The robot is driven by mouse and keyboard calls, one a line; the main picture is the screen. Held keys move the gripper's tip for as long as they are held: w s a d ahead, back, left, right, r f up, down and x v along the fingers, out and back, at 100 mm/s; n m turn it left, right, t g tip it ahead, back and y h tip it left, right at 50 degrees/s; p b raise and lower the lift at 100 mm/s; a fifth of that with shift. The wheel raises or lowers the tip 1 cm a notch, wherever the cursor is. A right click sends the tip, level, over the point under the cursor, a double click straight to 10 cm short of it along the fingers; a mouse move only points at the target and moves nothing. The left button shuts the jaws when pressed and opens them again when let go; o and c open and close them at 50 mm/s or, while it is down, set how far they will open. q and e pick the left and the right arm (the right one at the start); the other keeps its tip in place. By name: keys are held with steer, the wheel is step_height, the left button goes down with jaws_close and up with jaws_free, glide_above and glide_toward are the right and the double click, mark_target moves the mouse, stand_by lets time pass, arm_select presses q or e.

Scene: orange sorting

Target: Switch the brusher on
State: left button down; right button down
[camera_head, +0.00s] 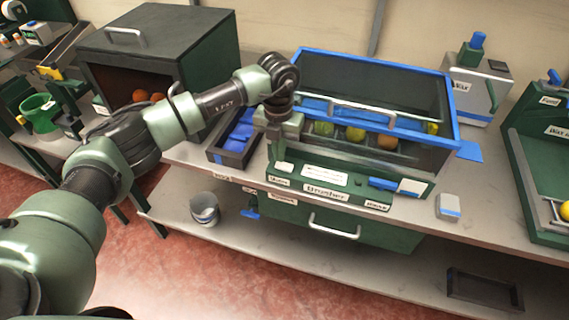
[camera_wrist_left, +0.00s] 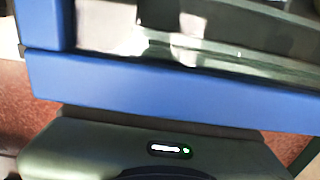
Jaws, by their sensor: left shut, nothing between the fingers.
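The brusher (camera_head: 323,192) is a dark green machine on the bench, with a label on its front and a glass lid in a blue frame (camera_head: 372,62). Several green, yellow and orange fruits (camera_head: 355,134) show through the glass. My left gripper (camera_head: 281,155) is shut and empty, pointing down at the front left corner of the brusher, by a small pale part. I cannot tell whether it touches it. A blue part (camera_head: 383,184) sits at the right of the front panel. In the left wrist view the blue frame (camera_wrist_left: 170,92) crosses above the gripper body; fingertips are hidden. My right gripper is out of view.
A dark box with oranges (camera_head: 148,98) stands at the left, with a black tray (camera_head: 232,157) beside the brusher. A white wax machine (camera_head: 483,90) stands at the back right. A small white-and-blue block (camera_head: 448,206) lies at the bench's front edge. A bucket (camera_head: 204,209) stands on the lower shelf.

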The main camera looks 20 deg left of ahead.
arm_select(q)
steer(key=shift+f+b, duration=0.7)
steer(key=shift+f, duration=0.3)
stand_by(0.4)
steer(key=shift+r, duration=0.1)
steer(key=shift+r+p, duration=2.1)
steer(key=shift+r, duration=1.4)
